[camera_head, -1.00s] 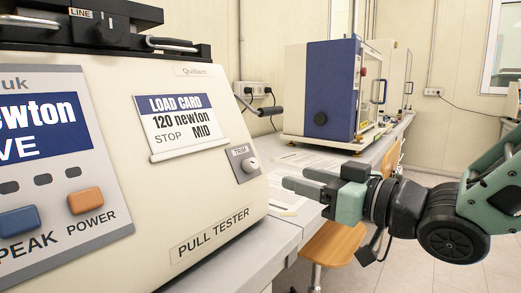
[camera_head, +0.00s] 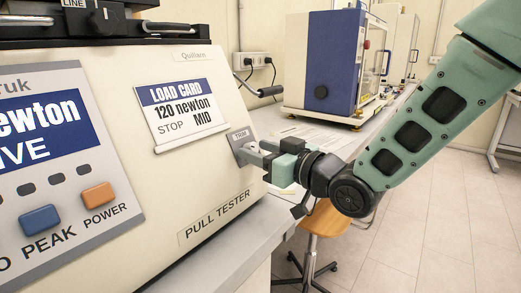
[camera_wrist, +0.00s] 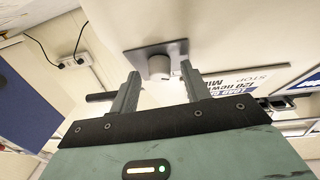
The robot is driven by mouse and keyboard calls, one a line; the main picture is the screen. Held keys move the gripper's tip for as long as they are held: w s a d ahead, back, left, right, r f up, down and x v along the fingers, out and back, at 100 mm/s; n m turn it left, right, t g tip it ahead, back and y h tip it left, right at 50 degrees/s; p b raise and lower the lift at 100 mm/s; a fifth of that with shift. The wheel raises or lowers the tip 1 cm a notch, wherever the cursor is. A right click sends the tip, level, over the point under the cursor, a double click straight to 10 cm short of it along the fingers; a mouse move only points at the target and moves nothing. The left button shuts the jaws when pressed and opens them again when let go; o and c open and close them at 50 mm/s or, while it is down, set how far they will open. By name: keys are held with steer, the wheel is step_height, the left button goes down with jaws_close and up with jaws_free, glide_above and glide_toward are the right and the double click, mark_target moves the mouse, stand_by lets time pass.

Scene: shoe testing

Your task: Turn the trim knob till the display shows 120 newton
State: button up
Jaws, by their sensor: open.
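The trim knob (camera_wrist: 159,66) is a small round grey knob on a dark plate (camera_wrist: 152,50) on the pull tester's sloping front. In the wrist view my gripper (camera_wrist: 160,76) is open, with one finger on each side of the knob and gaps between. In the head view my gripper (camera_head: 253,154) is at the trim plate (camera_head: 239,136) and its fingers largely hide the knob. The pull tester (camera_head: 215,205) is cream. The load card (camera_head: 183,112) reads "120 newton", "STOP MID".
A blue and orange button (camera_head: 98,195) pair sits below the display. A blue-and-white cabinet machine (camera_head: 322,65) stands further along the bench (camera_head: 345,150). A wooden stool (camera_head: 322,220) is below the bench edge. A wall socket with cables (camera_head: 254,62) is behind.

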steer(key=c, duration=1)
steer(key=shift+f+n+b, duration=0.1)
steer(key=shift+n+b, duration=0.2)
steer(key=shift+b, duration=0.05)
steer(key=shift+w+d+f+n+g+y+b, duration=0.1)
steer(key=shift+n+g+y+b, duration=0.25)
steer(key=shift+n, duration=0.25)
steer(key=shift+w+n+g+y+b, duration=0.15)
steer(key=shift+n+y+b, duration=0.1)
steer(key=shift+n+b, duration=0.25)
steer(key=n+g, duration=0.1)
steer(key=n, duration=0.2)
steer(key=n+g+y+b, duration=0.1)
steer(key=n+g, duration=0.1)
steer(key=n, duration=0.1)
steer(key=shift+d+r, duration=0.1)
steer(key=shift+r, duration=0.1)
steer(key=shift+n, duration=0.5)
steer(key=o, duration=1)
